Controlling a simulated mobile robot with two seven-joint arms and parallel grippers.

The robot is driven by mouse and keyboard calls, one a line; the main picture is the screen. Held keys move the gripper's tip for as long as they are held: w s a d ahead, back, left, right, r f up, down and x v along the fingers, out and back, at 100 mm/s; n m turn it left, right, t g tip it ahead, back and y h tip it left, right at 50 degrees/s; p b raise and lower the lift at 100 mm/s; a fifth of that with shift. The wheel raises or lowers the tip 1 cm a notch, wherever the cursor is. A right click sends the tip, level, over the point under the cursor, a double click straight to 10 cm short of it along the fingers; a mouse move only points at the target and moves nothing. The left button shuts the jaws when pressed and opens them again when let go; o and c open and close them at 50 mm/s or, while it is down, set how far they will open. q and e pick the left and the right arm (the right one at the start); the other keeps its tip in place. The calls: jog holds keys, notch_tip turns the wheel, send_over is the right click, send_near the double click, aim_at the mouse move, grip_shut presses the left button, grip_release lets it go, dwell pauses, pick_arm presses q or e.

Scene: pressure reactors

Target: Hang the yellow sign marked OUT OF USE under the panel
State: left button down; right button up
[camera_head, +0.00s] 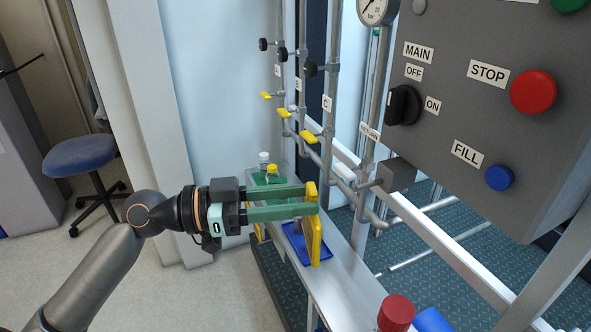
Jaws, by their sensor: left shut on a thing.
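My left gripper (311,198) reaches in from the left with green fingers, shut on the top of a yellow sign (312,238). The sign hangs upright from the fingers, seen nearly edge-on, so its lettering does not show. It is above or at a blue tray (291,240) on the narrow shelf; I cannot tell whether it touches the tray. The grey control panel (445,130) is at the upper right, with its MAIN switch, red STOP button and blue FILL button. My right gripper is not in view.
The narrow shelf (335,282) carries bottles with white and yellow caps (272,169) at its far end. A red-capped item (396,312) stands at the near end. Vertical pipes with yellow valve handles (309,137) rise behind. A blue stool (80,155) stands left on open floor.

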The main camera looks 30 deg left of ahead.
aim_at(354, 187)
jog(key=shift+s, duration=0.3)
pick_arm(q)
jog(key=shift+w+d+r+p, duration=0.3)
jog(key=shift+w+d+p, duration=0.45)
jog(key=shift+w+p, duration=0.2)
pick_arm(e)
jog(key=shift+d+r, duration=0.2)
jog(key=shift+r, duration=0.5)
pick_arm(q)
jog(key=w+d+p, duration=0.2)
jog(key=w+d+f+p, duration=0.1)
jog(key=w+d, duration=0.1)
jog(key=w, duration=0.1)
jog(key=shift+w+d+p, duration=0.15)
jog(key=shift+w+p, duration=0.1)
jog(key=shift+p, duration=0.15)
jog(key=shift+w+d+f+b, duration=0.3)
jog(key=shift+w+f+b, duration=0.1)
jog(key=shift+b, duration=0.45)
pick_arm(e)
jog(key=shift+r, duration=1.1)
pick_arm(q)
jog(key=shift+c, duration=2.1)
grip_release()
